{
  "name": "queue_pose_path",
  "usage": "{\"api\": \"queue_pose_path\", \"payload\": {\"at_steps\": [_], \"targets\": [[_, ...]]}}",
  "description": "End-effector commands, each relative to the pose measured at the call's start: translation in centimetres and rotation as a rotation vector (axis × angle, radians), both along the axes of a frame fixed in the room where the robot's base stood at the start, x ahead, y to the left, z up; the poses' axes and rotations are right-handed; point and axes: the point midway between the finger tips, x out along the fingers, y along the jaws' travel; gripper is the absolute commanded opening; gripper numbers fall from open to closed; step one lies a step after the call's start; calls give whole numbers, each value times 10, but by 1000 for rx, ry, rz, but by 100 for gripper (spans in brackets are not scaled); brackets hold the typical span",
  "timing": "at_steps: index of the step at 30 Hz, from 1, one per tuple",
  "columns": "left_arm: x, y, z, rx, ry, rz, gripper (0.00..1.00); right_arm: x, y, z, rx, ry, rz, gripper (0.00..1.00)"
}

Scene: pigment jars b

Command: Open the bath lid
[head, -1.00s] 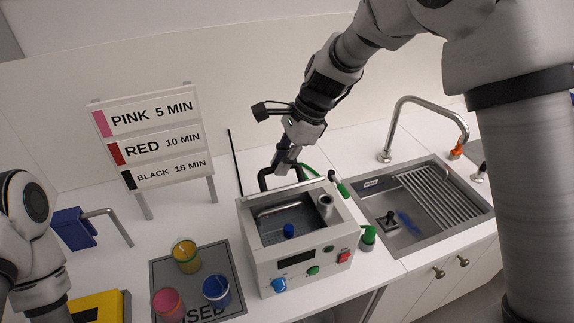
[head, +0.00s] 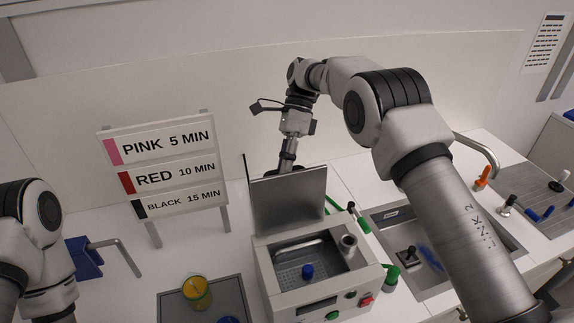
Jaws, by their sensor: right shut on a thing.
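The bath (head: 262,262) is a pale grey box with a steel basin open at the top. Its grey metal lid (head: 288,202) stands raised, near upright, along the back edge, with its inner face towards me. My right gripper (head: 285,172) is behind the lid's top edge and shut on the lid. The lid hides its fingertips and the exact grip. Only links of my left arm show at the left edge; its gripper is out of view.
A blue knob (head: 307,271) shows in the basin. Right of the bath are a green-topped bottle (head: 389,275) and a sink (head: 505,240). A yellow jar (head: 196,292) stands on a grey mat (head: 232,290) at front left. A time sign (head: 168,178) stands behind.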

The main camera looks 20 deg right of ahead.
Motion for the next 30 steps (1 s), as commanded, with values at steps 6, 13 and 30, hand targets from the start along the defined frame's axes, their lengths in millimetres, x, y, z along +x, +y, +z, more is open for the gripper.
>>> {"api": "queue_pose_path", "payload": {"at_steps": [6, 13, 30], "targets": [[0, 0, -1, 0, 0, 0, 40, 5, 0, -8, -3, 49, 2, 0], [0, 0, 0, 0, 0, 0, 40, 6, 0, -8, -3, 60, 0, 0], [0, 0, 0, 0, -1, 0, 40, 7, 0, -5, -2, 55, 0, 41]]}}
